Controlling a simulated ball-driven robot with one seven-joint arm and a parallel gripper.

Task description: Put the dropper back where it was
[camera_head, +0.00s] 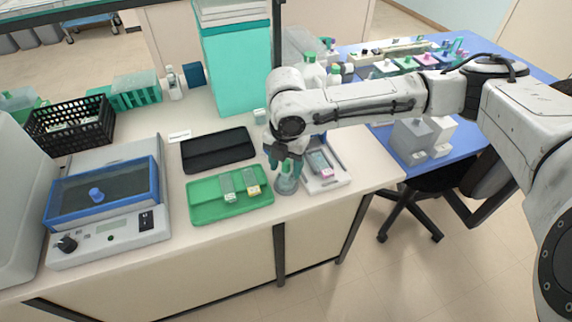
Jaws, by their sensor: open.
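My gripper (285,165) points down at the front of the bench, just right of the green tray (205,212). Its jaws are open. A small round grey holder (286,187) stands on the bench directly below the gripper. A small greenish upright piece (288,169) shows between the fingers, above the holder; it may be the dropper. The fingers hide much of it, and I cannot tell whether it touches them or how deep it sits in the holder.
A white tray (331,180) with a slide holder stands close right of the gripper. A blue-framed device (103,193) is at left, and bottles (311,74) stand behind my arm.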

